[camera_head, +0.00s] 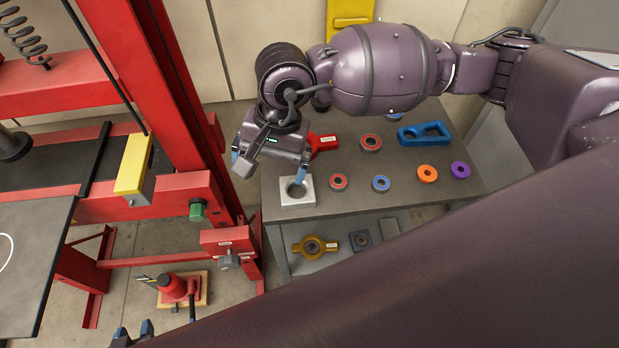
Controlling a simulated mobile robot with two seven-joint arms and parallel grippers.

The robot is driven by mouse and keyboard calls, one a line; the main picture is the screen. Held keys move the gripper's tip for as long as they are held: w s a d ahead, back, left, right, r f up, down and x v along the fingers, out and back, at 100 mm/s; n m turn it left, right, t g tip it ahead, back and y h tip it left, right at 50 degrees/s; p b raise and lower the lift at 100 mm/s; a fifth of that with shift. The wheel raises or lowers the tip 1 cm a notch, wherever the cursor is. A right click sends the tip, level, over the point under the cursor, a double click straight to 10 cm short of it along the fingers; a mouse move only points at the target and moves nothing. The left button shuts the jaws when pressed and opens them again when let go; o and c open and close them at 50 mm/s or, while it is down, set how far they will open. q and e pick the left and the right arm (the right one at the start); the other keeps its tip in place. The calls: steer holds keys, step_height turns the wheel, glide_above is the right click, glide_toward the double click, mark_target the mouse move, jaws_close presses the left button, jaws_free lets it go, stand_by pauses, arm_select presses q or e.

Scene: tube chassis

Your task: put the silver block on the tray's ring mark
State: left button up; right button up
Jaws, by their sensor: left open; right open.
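The silver block (297,201) is a square piece with a round hole, lying on the near left corner of the grey bench. My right gripper (269,173) is open above that corner. One blue-tipped finger overlaps the block's hole; the other is left of the block, past the bench edge. I cannot tell whether the finger touches the block. A dark tray (30,290) is at the far left, cut off by the frame, with part of a white ring mark (9,252) showing. My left gripper (133,333) is open at the bottom edge, mostly hidden.
The bench (345,204) also holds a red part (326,142), a blue bracket (425,134) and several coloured rings. A red press frame (172,100) stands between bench and tray. A lower shelf holds a yellow ring part (297,248). A red jack (176,287) stands below.

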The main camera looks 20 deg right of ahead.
steer(key=w+d+n+h, duration=0.1)
steer(key=d+n+h, duration=0.1)
steer(key=d, duration=0.2)
steer(key=n, duration=0.1)
glide_above(297, 195)
steer(key=shift+t+h, duration=0.4)
steer(key=f, duration=0.6)
steer(key=shift+w+a, duration=0.15)
steer(key=shift+w, duration=0.2)
steer(key=shift+s+d+f, duration=0.1)
steer(key=shift+s+f, duration=0.05)
steer(key=shift+f, duration=1.2)
steer(key=shift+s+d+f, duration=0.1)
steer(key=shift+s+f, duration=0.05)
steer(key=shift+f, duration=1.15)
steer(key=c, duration=1.1)
steer(key=shift+n, duration=0.3)
step_height(297, 195, up, 20)
steer(key=shift+r+p, duration=0.1)
steer(key=shift+p, duration=0.25)
steer(key=shift+c, duration=0.2)
